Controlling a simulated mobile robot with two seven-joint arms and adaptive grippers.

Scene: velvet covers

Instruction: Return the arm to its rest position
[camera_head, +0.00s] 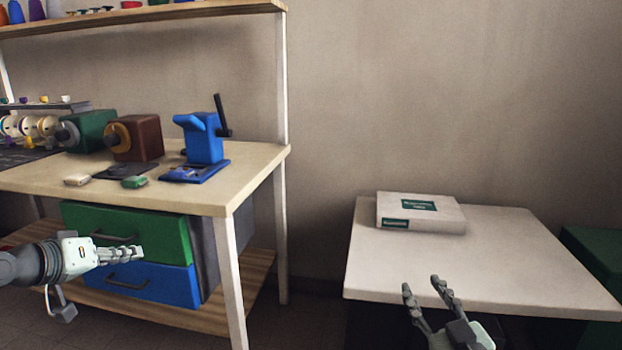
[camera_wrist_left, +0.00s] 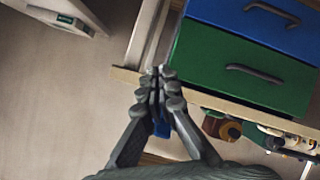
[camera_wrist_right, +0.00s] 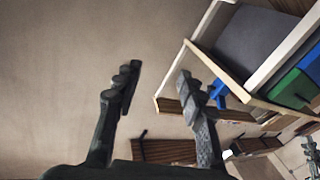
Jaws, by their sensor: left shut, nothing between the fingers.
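My left gripper (camera_head: 122,255) is in front of the workbench drawers in the head view, pointing right. Its fingers are together and empty, as the left wrist view (camera_wrist_left: 158,82) also shows. My right gripper (camera_head: 427,290) is in front of the near edge of the white table in the head view, fingers pointing up. Its fingers are apart with nothing between them, as the right wrist view (camera_wrist_right: 158,82) also shows.
The workbench (camera_head: 240,165) carries a blue device (camera_head: 205,140), a brown one (camera_head: 140,138) and a green one (camera_head: 92,130). Below are a green drawer (camera_head: 165,232) and a blue drawer (camera_head: 180,288). The white table (camera_head: 480,260) bears a white box (camera_head: 440,215). A floor gap separates the tables.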

